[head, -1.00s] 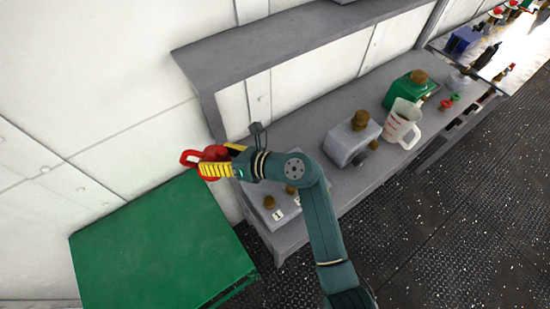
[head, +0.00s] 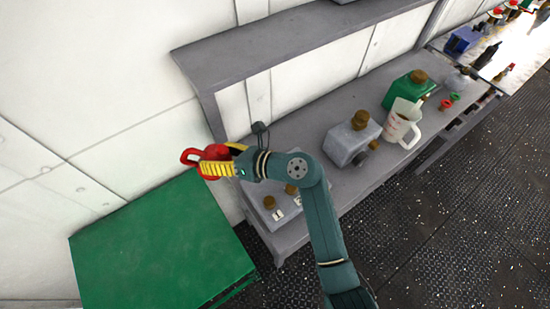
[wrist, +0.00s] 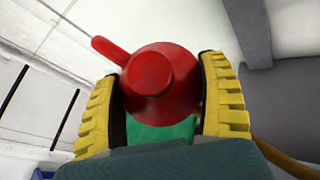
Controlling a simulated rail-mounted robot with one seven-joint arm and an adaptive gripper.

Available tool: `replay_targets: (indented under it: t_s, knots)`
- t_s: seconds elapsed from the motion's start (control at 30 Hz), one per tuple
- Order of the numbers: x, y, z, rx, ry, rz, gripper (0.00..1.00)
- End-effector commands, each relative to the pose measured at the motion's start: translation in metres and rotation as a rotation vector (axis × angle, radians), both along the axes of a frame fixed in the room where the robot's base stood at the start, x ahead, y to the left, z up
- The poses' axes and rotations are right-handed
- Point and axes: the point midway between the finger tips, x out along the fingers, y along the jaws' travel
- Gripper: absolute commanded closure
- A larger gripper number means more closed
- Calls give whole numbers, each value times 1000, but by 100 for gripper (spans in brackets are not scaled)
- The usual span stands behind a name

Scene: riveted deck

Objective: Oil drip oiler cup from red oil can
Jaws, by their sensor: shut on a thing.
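The red oil can (head: 190,156) is held in my gripper (head: 218,161), above the gap between the green surface and the bench's left end. In the wrist view the can (wrist: 160,80) sits between the two yellow ridged fingers of my gripper (wrist: 162,100), with a red stub pointing to the upper left. A grey block with brass knobs (head: 268,204) and two small white labels is on the bench just below and right of my wrist, partly hidden by my arm. I cannot tell for sure which piece is the drip oiler cup.
A grey housing with brass caps (head: 347,143), a white jug (head: 402,123) and a green box with a brass cap (head: 408,88) stand further along the grey bench (head: 300,130). A grey shelf (head: 270,42) overhangs the bench. A green flat-topped box (head: 155,245) at lower left is bare.

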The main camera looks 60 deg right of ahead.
Motion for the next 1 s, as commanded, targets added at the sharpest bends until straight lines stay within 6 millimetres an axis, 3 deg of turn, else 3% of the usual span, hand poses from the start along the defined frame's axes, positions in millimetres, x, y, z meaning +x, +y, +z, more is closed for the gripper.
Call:
replay_targets:
  t_s: [0.4,0.53,0.77,1.0]
  knots:
    - [0,0,2,1,-4,0,63]
    - [13,12,-17,-101,104,4,63]
    - [16,14,-25,-133,144,1,63]
    - [28,25,-50,-267,292,1,63]
